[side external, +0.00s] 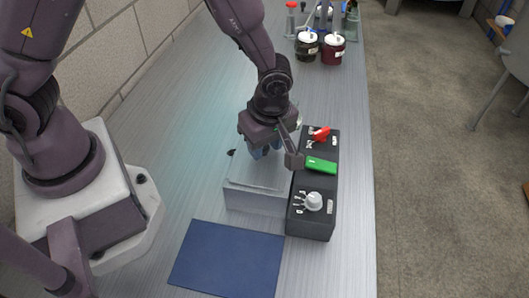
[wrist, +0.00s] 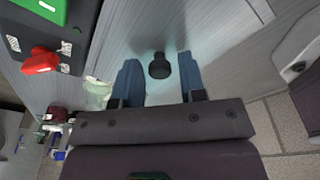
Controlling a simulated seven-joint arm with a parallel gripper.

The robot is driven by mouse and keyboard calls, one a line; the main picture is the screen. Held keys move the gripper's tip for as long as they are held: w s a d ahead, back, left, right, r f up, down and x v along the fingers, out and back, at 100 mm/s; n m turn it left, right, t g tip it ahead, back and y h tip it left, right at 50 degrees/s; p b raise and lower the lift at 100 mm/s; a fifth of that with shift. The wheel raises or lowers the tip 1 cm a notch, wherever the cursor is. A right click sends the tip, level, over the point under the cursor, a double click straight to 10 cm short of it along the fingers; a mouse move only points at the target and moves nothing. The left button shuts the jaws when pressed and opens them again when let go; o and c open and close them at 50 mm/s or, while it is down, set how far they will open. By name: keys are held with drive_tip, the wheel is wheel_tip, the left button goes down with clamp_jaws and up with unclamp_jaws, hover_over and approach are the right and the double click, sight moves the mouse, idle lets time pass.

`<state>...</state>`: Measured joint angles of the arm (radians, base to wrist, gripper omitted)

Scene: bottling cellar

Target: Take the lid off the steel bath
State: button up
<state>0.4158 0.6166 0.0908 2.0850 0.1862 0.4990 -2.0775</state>
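The steel bath (side external: 255,201) is a low grey box on the bench, beside the black control box. Its flat steel lid (side external: 250,181) lies on top of it; the wrist view shows brushed metal with a round black knob (wrist: 160,66) standing on it. My gripper (side external: 263,152) is over the far part of the lid, pointing down. In the wrist view its two blue fingers (wrist: 158,72) are apart, with the knob between them and gaps on both sides. The gripper holds nothing. In the side view the gripper hides the knob.
The black control box (side external: 323,221) has a red knob (side external: 320,134), a green switch (side external: 320,166) and a white dial (side external: 313,201); it stands close to my gripper's right. A blue mat (side external: 228,260) lies bare in front. Two dark jars (side external: 332,49) stand far back.

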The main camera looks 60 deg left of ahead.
clamp_jaws()
drive_tip(key=shift+r, duration=0.15)
